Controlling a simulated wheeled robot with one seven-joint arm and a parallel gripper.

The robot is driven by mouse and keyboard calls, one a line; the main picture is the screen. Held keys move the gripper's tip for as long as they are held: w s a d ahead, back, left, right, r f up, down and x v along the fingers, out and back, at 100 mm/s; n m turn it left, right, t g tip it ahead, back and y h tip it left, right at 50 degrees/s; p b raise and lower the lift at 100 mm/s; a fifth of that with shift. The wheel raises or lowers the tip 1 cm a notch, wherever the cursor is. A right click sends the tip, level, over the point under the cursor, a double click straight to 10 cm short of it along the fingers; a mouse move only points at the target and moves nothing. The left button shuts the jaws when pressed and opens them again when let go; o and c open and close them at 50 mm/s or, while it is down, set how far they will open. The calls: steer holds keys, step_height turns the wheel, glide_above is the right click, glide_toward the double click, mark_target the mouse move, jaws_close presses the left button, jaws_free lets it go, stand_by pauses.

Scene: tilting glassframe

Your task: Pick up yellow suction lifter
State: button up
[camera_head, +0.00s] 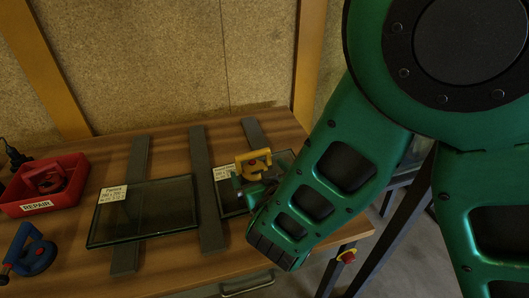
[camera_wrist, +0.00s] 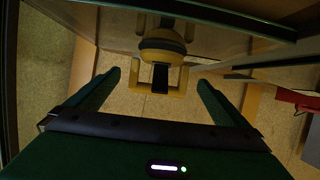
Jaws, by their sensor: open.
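The yellow suction lifter (camera_head: 253,161) stands on the right-hand glass pane (camera_head: 227,193) in the head view, partly hidden behind my arm. In the wrist view the yellow lifter (camera_wrist: 161,62) is straight ahead, with its yellow handle frame and dark middle part facing me. My gripper (camera_wrist: 157,83) is open, with one finger at each side of the view and the handle centred between and just beyond the tips. The fingers do not appear to touch the lifter. In the head view my green arm hides most of the gripper.
A glass pane with a paper label (camera_head: 142,210) lies on dark strips on the wooden table (camera_head: 165,148). At the left are a red REPAIR bin (camera_head: 38,207) holding a red lifter (camera_head: 45,178), and a blue suction lifter (camera_head: 32,252). A red button (camera_head: 347,256) sits near the table's right end.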

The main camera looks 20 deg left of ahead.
mark_target(254, 166)
steer(key=shift+d+x, duration=0.2)
steer(key=shift+x, duration=0.85)
steer(key=x, duration=0.5)
steer(key=shift+a+f, duration=0.1)
steer(key=c, duration=1.9)
